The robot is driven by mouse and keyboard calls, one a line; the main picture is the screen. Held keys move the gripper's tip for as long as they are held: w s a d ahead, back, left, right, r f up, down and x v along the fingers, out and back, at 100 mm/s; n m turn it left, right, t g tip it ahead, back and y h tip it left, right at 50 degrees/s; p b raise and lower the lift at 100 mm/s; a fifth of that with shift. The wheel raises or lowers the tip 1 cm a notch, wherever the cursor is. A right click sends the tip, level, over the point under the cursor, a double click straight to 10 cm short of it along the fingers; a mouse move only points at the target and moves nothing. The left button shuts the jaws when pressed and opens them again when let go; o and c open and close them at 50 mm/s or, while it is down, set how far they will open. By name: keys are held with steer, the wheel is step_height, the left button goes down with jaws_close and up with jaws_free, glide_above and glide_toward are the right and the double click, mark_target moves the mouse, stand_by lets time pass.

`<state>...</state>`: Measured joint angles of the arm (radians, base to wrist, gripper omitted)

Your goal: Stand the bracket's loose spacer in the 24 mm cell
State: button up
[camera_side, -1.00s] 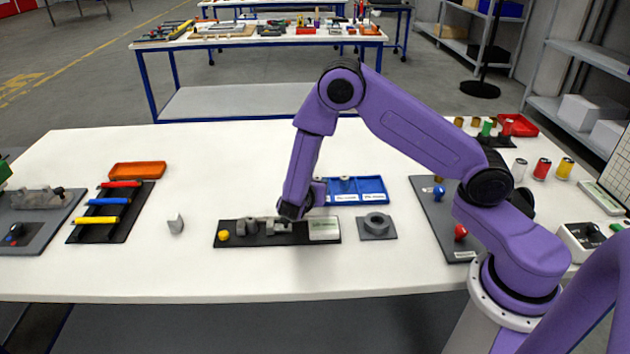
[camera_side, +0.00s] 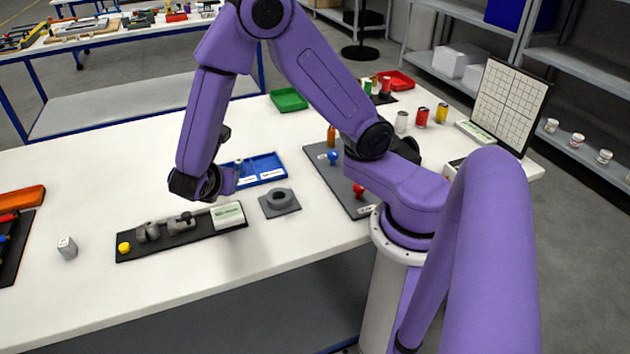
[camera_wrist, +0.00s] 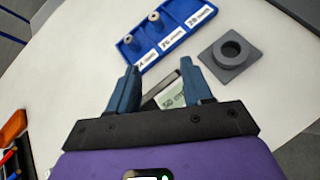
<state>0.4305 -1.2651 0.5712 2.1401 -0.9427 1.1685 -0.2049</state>
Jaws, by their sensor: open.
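The bracket fixture, a long dark base (camera_side: 128,254), carries grey bracket parts (camera_side: 181,223), a yellow knob (camera_side: 124,247) and a pale label plate (camera_side: 228,215). I cannot make out a loose spacer among the grey parts. The blue tray (camera_side: 271,175) lies behind it, with labelled cells along its front; it also shows in the wrist view (camera_wrist: 190,8). Two small pale spacers stand in the tray, one farther (camera_wrist: 154,17) and one nearer the left end (camera_wrist: 128,39). My gripper (camera_wrist: 158,68) is open, with nothing between its fingers, above the table; its fingertips are unclear in the side view.
A grey block with a round collar (camera_side: 280,201) sits right of the fixture. A small grey-white piece (camera_side: 67,248) stands left of it. A dark board with blue and red knobs (camera_side: 345,187) lies right. The white table is clear at front.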

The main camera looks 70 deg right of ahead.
steer(key=s+r+m+g+y, duration=0.1)
steer(key=s+r+m+y, duration=0.1)
steer(key=s, duration=0.6)
steer(key=s+a+r+m+g+y, duration=0.1)
steer(key=s+r+m+y, duration=0.1)
steer(key=s, duration=0.5)
steer(key=s+a+r+m+g+y, duration=0.1)
steer(key=s+r+m+g+y, duration=0.1)
steer(key=s+y, duration=0.4)
steer(key=s+r+m, duration=0.1)
steer(key=s, duration=0.1)
steer(key=shift+s+m, duration=0.3)
steer(key=shift+s, duration=0.05)
